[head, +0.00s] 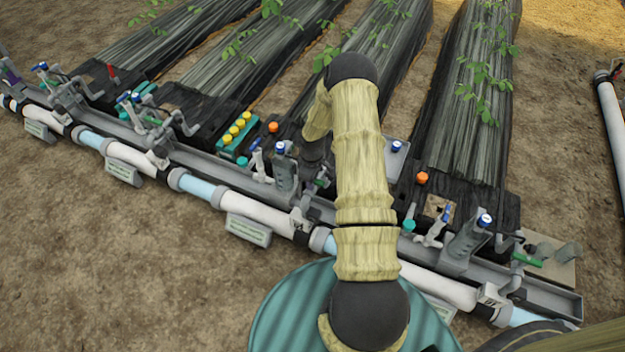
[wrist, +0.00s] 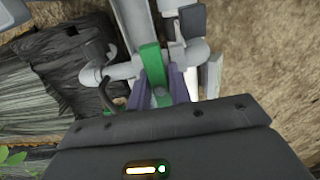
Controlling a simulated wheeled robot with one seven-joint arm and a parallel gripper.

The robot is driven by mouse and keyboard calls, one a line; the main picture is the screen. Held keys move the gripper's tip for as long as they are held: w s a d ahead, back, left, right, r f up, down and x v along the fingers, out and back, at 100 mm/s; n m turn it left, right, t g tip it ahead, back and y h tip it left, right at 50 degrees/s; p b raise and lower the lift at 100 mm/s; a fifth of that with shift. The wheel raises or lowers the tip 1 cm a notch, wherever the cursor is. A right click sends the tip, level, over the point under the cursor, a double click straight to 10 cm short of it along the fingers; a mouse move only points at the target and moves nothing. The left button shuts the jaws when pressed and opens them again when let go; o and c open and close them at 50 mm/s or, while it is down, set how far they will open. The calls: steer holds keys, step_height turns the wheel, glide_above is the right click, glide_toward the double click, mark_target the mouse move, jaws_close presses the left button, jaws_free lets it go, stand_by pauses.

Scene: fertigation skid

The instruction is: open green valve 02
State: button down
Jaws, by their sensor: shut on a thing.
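In the wrist view, a green valve handle (wrist: 152,62) runs down from the grey pipework into my gripper (wrist: 160,88). The purple fingers sit on both sides of the handle and are shut on it. In the head view, my gripper (head: 312,150) is at the skid left of my arm, and a green handle (head: 321,183) shows just below it. Another green handle (head: 527,260) is at the far right. I cannot read a number on any valve.
A white and blue pipe (head: 195,185) with label plates runs along the front of the grey rail. Blue-handled valves (head: 280,148) stand close by. A teal block with yellow caps (head: 236,130) is to the left. Bare soil (head: 110,260) lies in front.

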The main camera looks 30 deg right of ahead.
steer(key=n+p, duration=0.2)
steer(key=n, duration=0.1)
steer(key=shift+w+d+r, duration=0.1)
steer(key=shift+w+r, duration=0.05)
steer(key=shift+r, duration=0.1)
steer(key=n+p, duration=0.2)
steer(key=n, duration=0.4)
steer(key=shift+p, duration=0.4)
steer(key=n+p, duration=0.1)
steer(key=n, duration=0.3)
steer(key=shift+f+n, duration=0.1)
steer(key=shift+n, duration=0.3)
steer(key=n+p, duration=0.1)
steer(key=n, duration=0.4)
steer(key=shift+d+f+n, duration=0.1)
steer(key=shift+f+n, duration=0.05)
steer(key=shift+n, duration=0.15)
steer(key=c, duration=1.2)
jaws_free()
step_height(320, 180, up, 10)
steer(key=p, duration=0.8)
steer(key=shift+a, duration=0.2)
